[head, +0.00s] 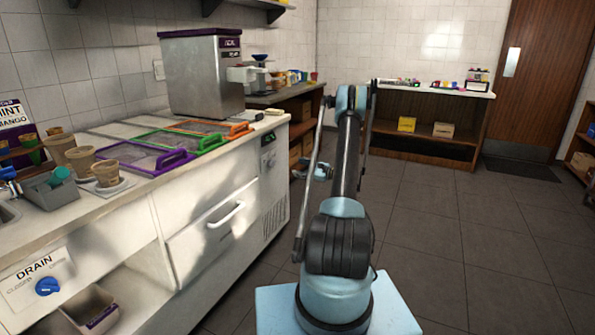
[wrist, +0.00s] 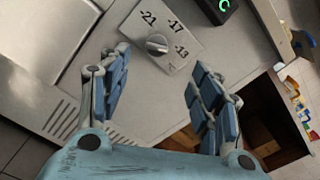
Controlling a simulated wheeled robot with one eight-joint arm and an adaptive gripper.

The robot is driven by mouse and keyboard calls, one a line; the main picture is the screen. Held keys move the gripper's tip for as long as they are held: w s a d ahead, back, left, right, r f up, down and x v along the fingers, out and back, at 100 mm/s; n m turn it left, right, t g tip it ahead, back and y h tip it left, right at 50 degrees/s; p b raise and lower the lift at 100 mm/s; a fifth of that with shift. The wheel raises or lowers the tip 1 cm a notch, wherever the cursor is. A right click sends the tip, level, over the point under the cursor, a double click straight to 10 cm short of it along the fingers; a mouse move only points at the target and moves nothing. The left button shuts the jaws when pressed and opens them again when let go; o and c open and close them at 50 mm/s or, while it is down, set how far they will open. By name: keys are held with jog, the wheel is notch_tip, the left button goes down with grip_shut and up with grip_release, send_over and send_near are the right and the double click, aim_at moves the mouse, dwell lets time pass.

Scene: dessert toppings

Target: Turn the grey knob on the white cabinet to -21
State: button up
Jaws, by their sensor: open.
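The grey knob (wrist: 157,43) sits on a pale plate marked -21, -17 and -13 in the wrist view. A light bar crosses its face; I cannot tell surely which mark it points to. The plate is on the end face of the white cabinet (head: 215,222), where the knob is too small to make out in the head view. My gripper (wrist: 158,66) is open and empty, its blue-padded fingers apart on either side below the knob, not visibly touching it. In the head view my gripper (head: 319,172) is small, to the right of the cabinet end.
A black display (wrist: 215,8) with a green sign is beside the plate. Vent slots (wrist: 60,118) lie to the left. A wooden shelf unit (head: 305,122) stands behind the cabinet. The tiled floor (head: 450,235) on the right is clear.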

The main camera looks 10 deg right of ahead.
jog(key=shift+v, duration=2.65)
jog(key=v, duration=1.2)
jog(key=shift+w, duration=0.1)
send_near(272, 163)
jog(key=x, duration=0.6)
jog(key=f+x, duration=0.1)
jog(key=x, duration=0.2)
jog(key=shift+w+d+f, duration=0.1)
jog(key=shift+w+d, duration=0.2)
jog(key=shift+w, duration=0.05)
jog(key=shift+c, duration=0.5)
jog(key=c, duration=1)
